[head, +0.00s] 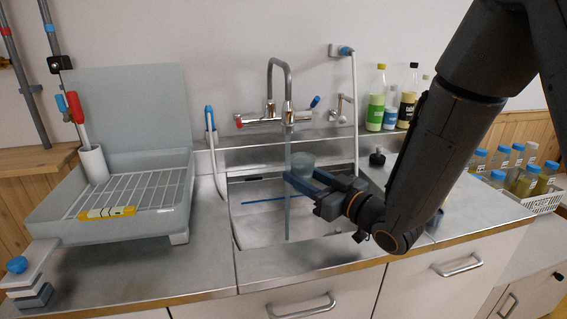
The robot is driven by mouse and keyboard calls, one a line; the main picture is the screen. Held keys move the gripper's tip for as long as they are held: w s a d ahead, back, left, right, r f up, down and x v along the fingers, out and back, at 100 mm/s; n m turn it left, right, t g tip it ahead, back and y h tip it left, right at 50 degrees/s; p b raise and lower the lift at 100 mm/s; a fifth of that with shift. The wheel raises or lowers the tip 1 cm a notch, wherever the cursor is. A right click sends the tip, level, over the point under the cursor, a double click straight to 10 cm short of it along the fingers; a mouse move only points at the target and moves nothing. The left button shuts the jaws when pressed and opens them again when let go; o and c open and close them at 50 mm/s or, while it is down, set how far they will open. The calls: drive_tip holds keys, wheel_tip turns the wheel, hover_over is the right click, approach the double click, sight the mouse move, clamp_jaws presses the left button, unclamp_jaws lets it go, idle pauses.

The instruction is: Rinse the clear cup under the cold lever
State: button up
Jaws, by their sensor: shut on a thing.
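My gripper (303,181) is shut on the clear cup (302,161) and holds it above the sink, close to the tap. The cup looks upright. A pale blue stream of water (288,215) falls from the spout (288,112) into the sink, along the cup's left side; I cannot tell whether it touches the cup. The blue-tipped cold lever (314,102) on the tap's right is tilted up. The red-tipped lever (240,121) points left.
The metal sink (260,225) lies below my gripper. A drying tray (110,232) with a white rack stands left. Several bottles (376,105) stand behind my arm at the right, and a basket (540,203) of blue-capped jars is at far right.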

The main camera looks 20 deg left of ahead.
sight(306, 166)
drive_tip(key=shift+r, duration=0.1)
drive_tip(key=shift+s+d+r+p, duration=1.7)
drive_tip(key=shift+s+r+p, duration=0.1)
drive_tip(key=shift+r, duration=0.15)
